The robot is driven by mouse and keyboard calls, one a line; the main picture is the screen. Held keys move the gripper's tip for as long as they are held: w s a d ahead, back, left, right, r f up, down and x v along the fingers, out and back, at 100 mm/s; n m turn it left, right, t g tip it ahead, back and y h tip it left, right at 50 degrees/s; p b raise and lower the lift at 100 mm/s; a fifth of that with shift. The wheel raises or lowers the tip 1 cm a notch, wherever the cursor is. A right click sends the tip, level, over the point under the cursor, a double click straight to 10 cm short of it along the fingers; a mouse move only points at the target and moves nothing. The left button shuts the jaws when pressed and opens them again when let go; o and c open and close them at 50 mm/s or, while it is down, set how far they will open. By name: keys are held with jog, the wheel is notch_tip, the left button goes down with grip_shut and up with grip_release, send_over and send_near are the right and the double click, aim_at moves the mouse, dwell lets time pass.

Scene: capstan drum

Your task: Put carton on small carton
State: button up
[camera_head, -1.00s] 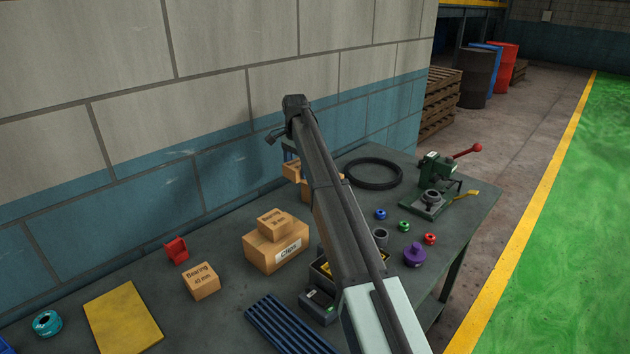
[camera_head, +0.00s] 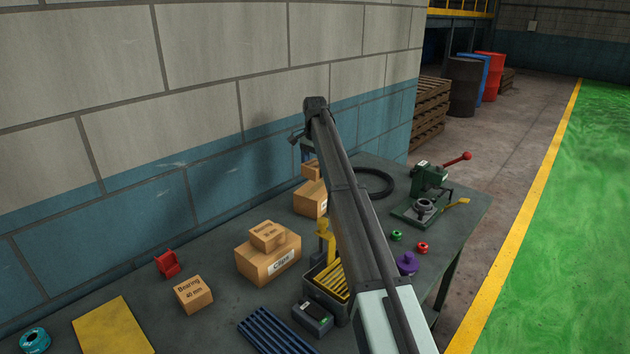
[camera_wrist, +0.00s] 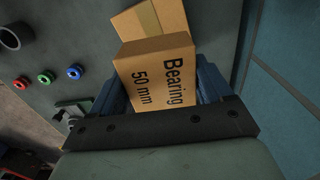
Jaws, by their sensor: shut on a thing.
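My gripper (camera_wrist: 160,88) is shut on a brown carton marked "Bearing 50 mm" (camera_wrist: 152,78) in the wrist view, with a blue finger on either side. The held carton (camera_head: 310,169) also shows in the head view, partly hidden by my arm. A second carton (camera_wrist: 136,22) with a tape strip shows just beyond it in the wrist view; in the head view this carton (camera_head: 310,199) stands on the bench. I cannot tell whether the two touch. A small carton marked "Bearing 30 mm" (camera_head: 268,235) lies on a carton marked "Clips" (camera_head: 267,261).
A "Bearing 40 mm" carton (camera_head: 193,295) and a red part (camera_head: 168,264) stand at left. A bin with yellow parts (camera_head: 328,284) is beside my arm. A black ring (camera_head: 376,183) and a green press (camera_head: 428,190) stand at the far end. The wall runs close behind.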

aim_at(315, 164)
jog(key=shift+f, duration=2.45)
jog(key=shift+f, duration=0.1)
jog(key=o, duration=1.2)
notch_tip(315, 164, up, 12)
jog(key=shift+r, duration=0.1)
